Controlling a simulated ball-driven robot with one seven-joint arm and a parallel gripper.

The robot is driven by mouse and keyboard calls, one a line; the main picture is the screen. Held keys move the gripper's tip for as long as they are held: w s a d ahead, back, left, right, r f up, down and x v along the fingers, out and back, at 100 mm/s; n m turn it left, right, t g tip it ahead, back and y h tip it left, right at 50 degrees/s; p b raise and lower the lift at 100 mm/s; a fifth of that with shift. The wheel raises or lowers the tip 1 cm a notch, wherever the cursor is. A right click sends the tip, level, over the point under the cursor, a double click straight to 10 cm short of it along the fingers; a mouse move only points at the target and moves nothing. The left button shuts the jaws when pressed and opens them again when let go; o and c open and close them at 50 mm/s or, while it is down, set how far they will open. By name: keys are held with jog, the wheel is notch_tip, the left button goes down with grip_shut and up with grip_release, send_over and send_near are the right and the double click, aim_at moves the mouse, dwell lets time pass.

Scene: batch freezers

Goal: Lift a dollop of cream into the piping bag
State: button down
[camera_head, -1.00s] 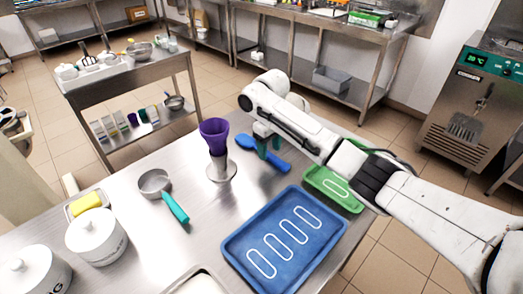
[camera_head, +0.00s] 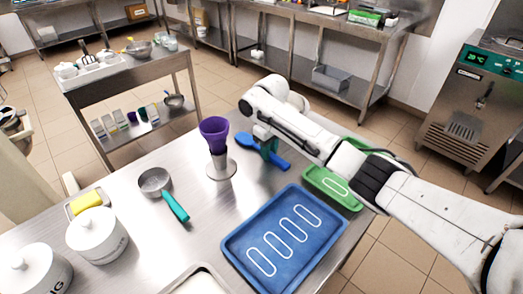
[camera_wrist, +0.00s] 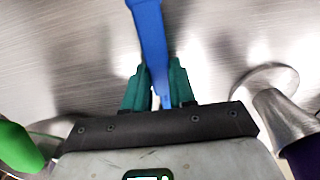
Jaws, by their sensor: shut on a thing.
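A blue spatula (camera_head: 280,162) lies on the steel table. My gripper (camera_head: 268,148) is low over it, its green fingers shut on the spatula, as the blue spatula (camera_wrist: 152,45) between the fingertips (camera_wrist: 158,92) in the wrist view shows. The purple piping bag (camera_head: 214,128) stands upright, wide mouth up, in a round metal stand (camera_head: 222,172) left of my gripper. The bag (camera_wrist: 303,156) and its stand (camera_wrist: 266,76) show at the right of the wrist view. White contents, possibly cream, show in a tray (camera_head: 200,270) cut off at the bottom edge.
A blue tray (camera_head: 232,245) with white outlines and a green tray (camera_head: 352,204) lie on the right of the table. A pan with a teal handle (camera_head: 176,208), a lidded white pot (camera_head: 97,238) and a yellow sponge (camera_head: 87,201) are on the left.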

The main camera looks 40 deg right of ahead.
jog(key=shift+r, duration=0.1)
jog(key=shift+w+r, duration=0.1)
jog(key=shift+r, duration=0.5)
jog(key=s+a+r+p, duration=0.4)
jog(key=s+r+p, duration=0.1)
jog(key=s+r, duration=0.6)
jog(key=shift+s+r, duration=0.3)
jog(key=shift+s, duration=0.95)
jog(key=shift+a, duration=0.1)
jog(key=c, duration=1.5)
grip_release()
grip_shut()
